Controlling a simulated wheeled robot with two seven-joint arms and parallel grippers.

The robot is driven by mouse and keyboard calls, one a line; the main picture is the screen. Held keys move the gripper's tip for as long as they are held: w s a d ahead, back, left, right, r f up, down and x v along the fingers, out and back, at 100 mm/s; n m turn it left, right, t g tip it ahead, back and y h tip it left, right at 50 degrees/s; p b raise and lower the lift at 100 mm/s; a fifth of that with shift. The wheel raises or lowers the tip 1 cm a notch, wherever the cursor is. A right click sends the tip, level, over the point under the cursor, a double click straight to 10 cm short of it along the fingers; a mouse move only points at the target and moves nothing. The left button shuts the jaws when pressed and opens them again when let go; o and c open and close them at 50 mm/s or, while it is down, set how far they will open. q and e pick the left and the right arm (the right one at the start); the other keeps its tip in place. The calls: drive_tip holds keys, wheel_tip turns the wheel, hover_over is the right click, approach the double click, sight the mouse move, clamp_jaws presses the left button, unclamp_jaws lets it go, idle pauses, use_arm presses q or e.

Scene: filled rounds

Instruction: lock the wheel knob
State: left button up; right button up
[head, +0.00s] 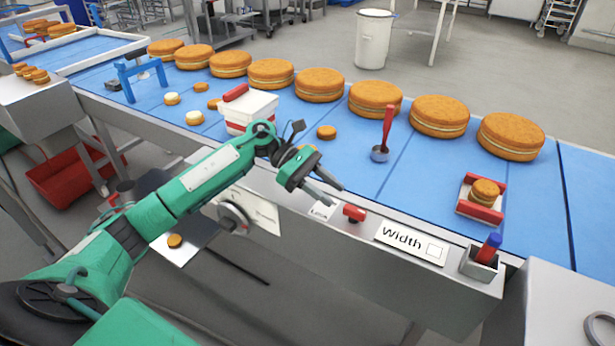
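A round grey wheel knob (233,217) is on the front side of the conveyor, partly behind my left arm. A small red knob or lever (354,214) sits on the front rail to its right; I cannot tell whether it belongs to the wheel. A white "Width" label (410,242) is right of the red piece. My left gripper (335,194) is over the front rail, just up and left of the red piece and apart from it. Its two fingers are spread, with nothing visible between them. My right gripper is not in view.
A blue conveyor (420,180) carries a row of large filled rounds (320,85). On it stand a white and red tub (248,112), a red-handled scoop (385,135) and a red holder (468,210) with a small round. A grey box (478,262) holds a red and blue marker.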

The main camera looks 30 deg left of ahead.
use_arm(q)
drive_tip(key=b+v, duration=0.1)
drive_tip(key=v, duration=0.5)
drive_tip(key=shift+a+r, duration=0.2)
drive_tip(key=shift+a, duration=0.15)
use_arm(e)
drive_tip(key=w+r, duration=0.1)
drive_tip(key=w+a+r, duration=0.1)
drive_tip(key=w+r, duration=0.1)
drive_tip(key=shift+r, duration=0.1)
